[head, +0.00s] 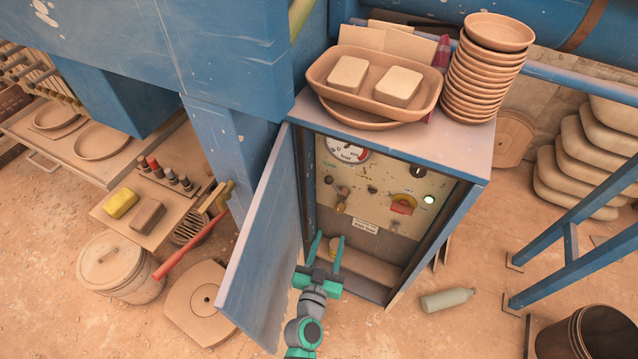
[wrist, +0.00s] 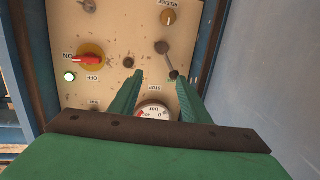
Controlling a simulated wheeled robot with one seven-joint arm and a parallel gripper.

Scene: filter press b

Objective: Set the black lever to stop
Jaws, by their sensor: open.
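In the wrist view, the lever (wrist: 168,59) is a dark arm with a grey rounded end on the cream control panel (wrist: 110,30). In the head view it is small, at the panel's left (head: 343,190). A small label (wrist: 155,88) lies between the lever and the gauge; its lettering is hard to read. My gripper (head: 328,238) is open and empty in front of the cabinet's opening, below the lever in the head view. In the wrist view its green fingers (wrist: 157,76) are apart, and the right fingertip overlaps the lever's dark end; contact cannot be told.
The panel also carries a red switch (head: 403,204), a lit green lamp (head: 429,199) and a gauge (head: 346,150). The open blue door (head: 262,235) stands left of my gripper. A tray (head: 325,88) and stacked bowls (head: 487,75) sit on the cabinet.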

